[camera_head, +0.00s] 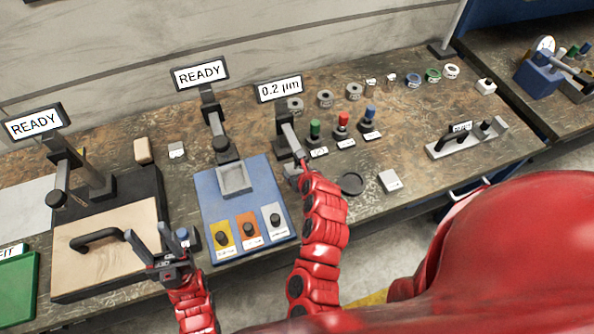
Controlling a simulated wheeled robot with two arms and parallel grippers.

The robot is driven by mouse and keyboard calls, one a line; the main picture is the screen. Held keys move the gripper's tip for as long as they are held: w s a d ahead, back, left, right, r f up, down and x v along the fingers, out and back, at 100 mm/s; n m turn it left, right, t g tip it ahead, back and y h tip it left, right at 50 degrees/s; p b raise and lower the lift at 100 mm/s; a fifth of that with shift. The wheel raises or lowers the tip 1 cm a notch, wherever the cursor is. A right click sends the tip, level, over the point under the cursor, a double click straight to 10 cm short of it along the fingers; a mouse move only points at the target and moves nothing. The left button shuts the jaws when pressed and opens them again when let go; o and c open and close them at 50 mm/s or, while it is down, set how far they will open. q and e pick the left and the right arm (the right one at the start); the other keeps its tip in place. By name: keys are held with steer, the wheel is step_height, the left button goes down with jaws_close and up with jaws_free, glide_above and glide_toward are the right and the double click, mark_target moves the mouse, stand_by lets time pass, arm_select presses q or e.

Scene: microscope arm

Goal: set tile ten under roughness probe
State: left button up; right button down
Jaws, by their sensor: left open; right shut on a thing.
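The roughness probe (285,128), whose display (280,89) reads 0.2 µm, stands right of the blue board. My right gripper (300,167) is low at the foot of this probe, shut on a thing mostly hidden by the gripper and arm. A small grey piece (291,169) shows beside its fingers; I cannot tell whether it is a tile. A pale square tile (390,181) lies to the right, its label too small to read. My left gripper (163,250) is open and empty, just right of the wooden board's black handle. I cannot tell which piece is tile ten.
The blue board (208,193) bears a grey square tray (234,179) and three knobbed plates. A black disc (351,184) lies right of my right arm. Coloured-handled stamps (343,123) and several small rings (325,99) stand behind. Two READY displays (201,72) stand left.

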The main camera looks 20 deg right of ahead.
steer(key=shift+s+d+f, duration=0.1)
steer(key=shift+s+f, duration=0.05)
steer(key=shift+c, duration=0.2)
jaws_free()
